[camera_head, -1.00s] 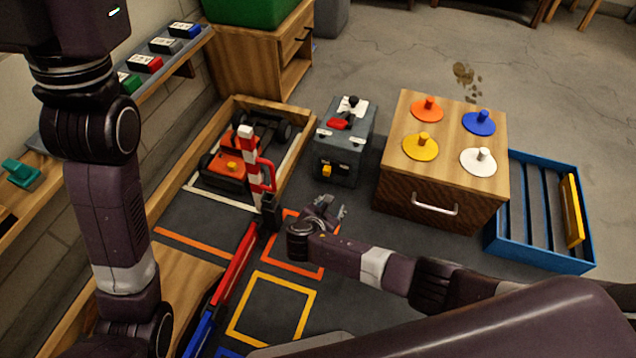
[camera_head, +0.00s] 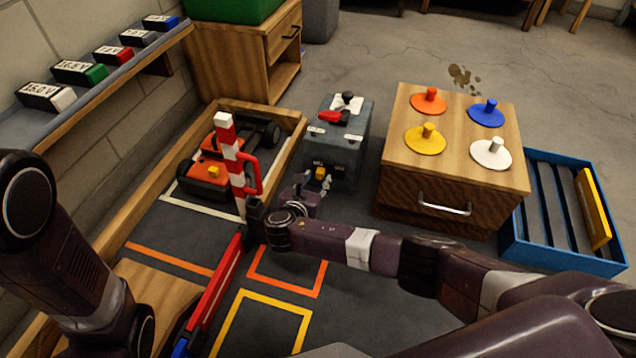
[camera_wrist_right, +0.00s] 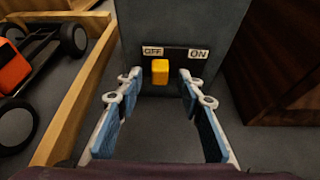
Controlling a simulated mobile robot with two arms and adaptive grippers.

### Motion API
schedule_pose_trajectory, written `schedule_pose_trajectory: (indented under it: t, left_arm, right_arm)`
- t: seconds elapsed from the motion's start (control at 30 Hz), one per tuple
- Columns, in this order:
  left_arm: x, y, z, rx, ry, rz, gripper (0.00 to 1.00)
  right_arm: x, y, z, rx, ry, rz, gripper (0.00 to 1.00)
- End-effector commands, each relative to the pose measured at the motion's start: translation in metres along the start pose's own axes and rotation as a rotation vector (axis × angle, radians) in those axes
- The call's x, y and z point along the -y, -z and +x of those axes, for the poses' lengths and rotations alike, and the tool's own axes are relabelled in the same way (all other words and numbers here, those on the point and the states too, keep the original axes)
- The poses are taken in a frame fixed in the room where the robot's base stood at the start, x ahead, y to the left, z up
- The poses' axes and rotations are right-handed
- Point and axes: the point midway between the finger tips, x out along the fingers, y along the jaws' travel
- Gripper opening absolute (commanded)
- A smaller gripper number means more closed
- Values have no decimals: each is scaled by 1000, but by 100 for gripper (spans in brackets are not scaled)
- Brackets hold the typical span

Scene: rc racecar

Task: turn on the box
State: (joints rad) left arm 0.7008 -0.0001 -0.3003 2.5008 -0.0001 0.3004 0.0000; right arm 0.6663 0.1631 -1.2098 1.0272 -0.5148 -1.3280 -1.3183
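The box (camera_head: 348,126) is dark grey and stands on the floor between the wooden pen and the wooden cabinet. Its front has a yellow switch (camera_wrist_right: 160,71) between an OFF label (camera_wrist_right: 152,51) and an ON label (camera_wrist_right: 198,54); the switch sits under the right end of OFF. A red lever and a black knob are on its top. My right gripper (camera_head: 318,179) is open and empty in front of the switch; in the right wrist view its fingers (camera_wrist_right: 160,88) stand either side of the switch, apart from it. My left gripper is out of view.
An orange car (camera_head: 212,172) sits in the wooden pen (camera_head: 130,228) to the left. A red-and-white post (camera_head: 232,165) stands close left of my right gripper. A cabinet (camera_head: 440,196) with coloured discs and a blue crate (camera_head: 565,255) are to the right.

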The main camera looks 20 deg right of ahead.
Motion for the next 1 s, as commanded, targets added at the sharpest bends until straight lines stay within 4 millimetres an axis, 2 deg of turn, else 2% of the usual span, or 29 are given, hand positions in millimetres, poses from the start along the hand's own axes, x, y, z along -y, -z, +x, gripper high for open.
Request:
schedule_pose_trajectory:
  t: [0.03, 0.2, 0.57, 0.9, 1.0]
  left_arm:
    - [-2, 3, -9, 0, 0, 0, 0]
    - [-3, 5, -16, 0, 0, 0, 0]
    - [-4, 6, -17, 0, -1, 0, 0]
    - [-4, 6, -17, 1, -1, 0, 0]
    - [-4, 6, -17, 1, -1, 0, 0]
  right_arm:
    - [0, 3, 8, 2, 1, 0, 35]
    - [0, 1, 19, 1, 0, 0, 35]
    - [0, 0, 22, -1, 0, 0, 35]
    - [0, 0, 22, -1, 0, 0, 0]
    - [0, 0, 22, -1, 0, 0, 0]
